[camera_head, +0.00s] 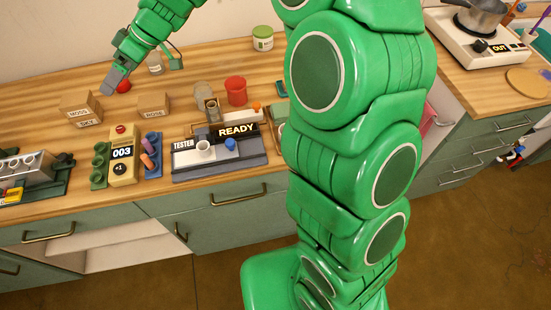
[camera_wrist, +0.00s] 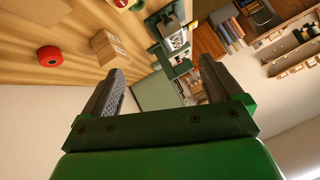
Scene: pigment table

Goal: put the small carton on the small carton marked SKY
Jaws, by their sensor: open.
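Two small cartons, one marked MOSS (camera_head: 80,105) and one marked SKY (camera_head: 86,124), appear stacked at the left of the wooden counter in the head view, with MOSS above SKY. A small carton marked ROSE (camera_head: 153,108) stands apart to their right. My gripper (camera_head: 113,84) is behind the cartons, above the back of the counter. In the wrist view my gripper (camera_wrist: 160,90) is open, with nothing between its fingers. A brown carton (camera_wrist: 108,47) lies beyond the left finger there; its marking is not readable.
A red round thing (camera_head: 123,86) is beside my gripper, with a small bottle (camera_head: 155,64) nearby.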

